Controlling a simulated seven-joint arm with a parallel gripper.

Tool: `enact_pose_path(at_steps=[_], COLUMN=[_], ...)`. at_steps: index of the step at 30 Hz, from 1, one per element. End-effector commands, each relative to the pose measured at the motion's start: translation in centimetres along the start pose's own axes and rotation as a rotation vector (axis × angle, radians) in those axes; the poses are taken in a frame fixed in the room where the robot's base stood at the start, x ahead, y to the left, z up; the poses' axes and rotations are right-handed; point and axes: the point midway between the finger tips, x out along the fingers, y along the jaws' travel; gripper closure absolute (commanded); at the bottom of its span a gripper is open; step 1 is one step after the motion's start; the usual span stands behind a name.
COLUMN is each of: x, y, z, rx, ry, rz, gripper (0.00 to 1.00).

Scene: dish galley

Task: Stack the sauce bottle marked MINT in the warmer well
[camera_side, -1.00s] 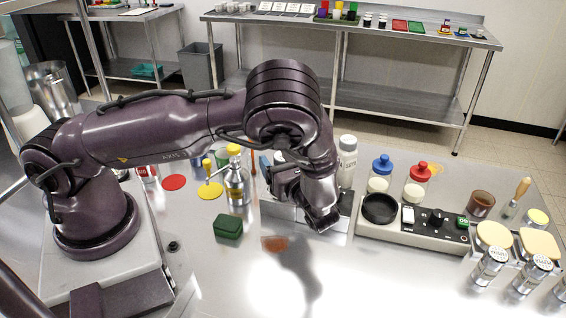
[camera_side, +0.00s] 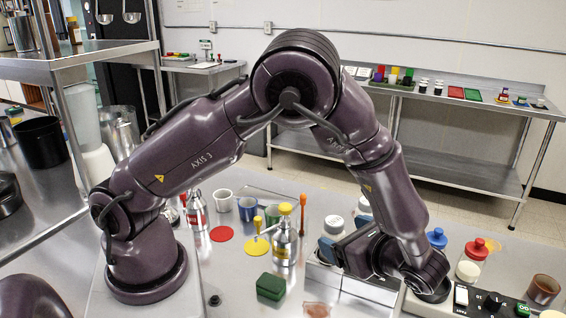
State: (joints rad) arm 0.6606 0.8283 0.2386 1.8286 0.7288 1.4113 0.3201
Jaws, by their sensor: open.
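My gripper (camera_side: 338,252) is low over a steel holder (camera_side: 365,287) at the front right, turned sideways with its fingers toward the left; it is open, and the gap between the fingers is hard to see. White-capped bottles (camera_side: 335,224) stand just behind it, partly hidden. A blue-capped bottle (camera_side: 437,238) and a red-capped bottle (camera_side: 468,270) stand by the warmer unit (camera_side: 470,298). I cannot read MINT on any bottle.
A brown cup (camera_side: 543,288) is at the right.

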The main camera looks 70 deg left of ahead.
Motion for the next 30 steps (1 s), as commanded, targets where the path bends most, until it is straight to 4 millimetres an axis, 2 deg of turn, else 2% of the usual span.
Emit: enact_pose_path(at_steps=[1,6,18,24,30], x=[0.0,-0.1,-1.3,-2.0,-2.3], y=[0.1,1.3,5.9,8.3,9.5], z=[1.9,6.7,16.7,19.8,21.1], rx=[-0.066,-0.287,-0.877,-1.156,-1.302], ry=[0.088,0.359,0.934,1.160,1.274], rz=[0.062,0.246,0.547,0.617,0.637], gripper=[0.22,0.22,0.22,0.22,0.22])
